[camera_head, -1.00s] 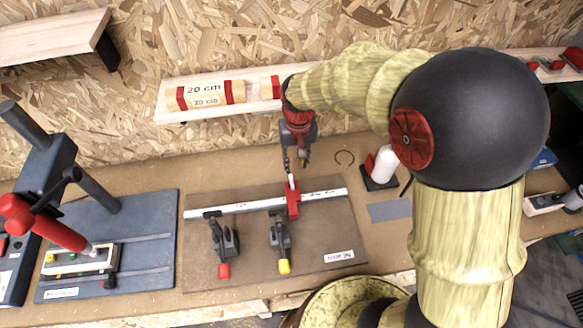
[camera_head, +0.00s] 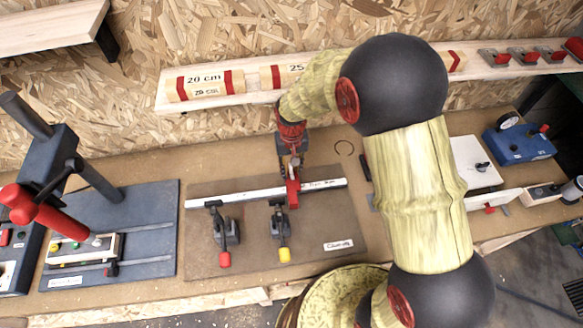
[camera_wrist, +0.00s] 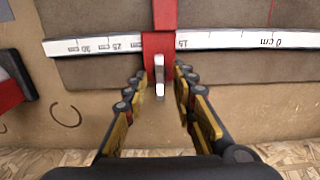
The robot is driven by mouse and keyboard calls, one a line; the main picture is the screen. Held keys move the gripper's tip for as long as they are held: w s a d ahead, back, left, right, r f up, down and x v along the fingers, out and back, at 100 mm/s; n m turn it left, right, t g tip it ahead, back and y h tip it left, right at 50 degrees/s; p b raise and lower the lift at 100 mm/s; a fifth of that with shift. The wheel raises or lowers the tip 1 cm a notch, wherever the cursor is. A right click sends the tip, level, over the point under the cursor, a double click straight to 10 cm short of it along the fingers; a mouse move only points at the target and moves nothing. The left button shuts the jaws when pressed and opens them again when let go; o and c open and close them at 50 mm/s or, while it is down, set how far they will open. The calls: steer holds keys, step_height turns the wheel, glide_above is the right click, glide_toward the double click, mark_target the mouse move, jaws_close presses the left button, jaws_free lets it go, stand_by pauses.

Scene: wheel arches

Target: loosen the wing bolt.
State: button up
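The wing bolt (camera_wrist: 159,78) is a small pale grey piece on the front of the red slider (camera_wrist: 160,45). The slider sits around the white ruler bar (camera_wrist: 225,40), between the 15 and 25 cm marks. My gripper (camera_wrist: 157,88) is open, its two fingers on either side of the wing bolt with gaps visible to both. I cannot tell how deep the fingertips reach past it. In the head view my gripper (camera_head: 291,163) is just behind and above the red slider (camera_head: 293,190), and it largely hides the wing bolt.
Two toggle clamps, one red-tipped (camera_head: 225,259) and one yellow-tipped (camera_head: 284,254), stand on the brown board (camera_head: 195,250) in front of the bar. A shelf (camera_head: 170,101) with labelled blocks runs behind. A blue press base (camera_head: 150,210) is left.

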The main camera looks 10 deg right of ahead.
jaws_close()
stand_by(0.6)
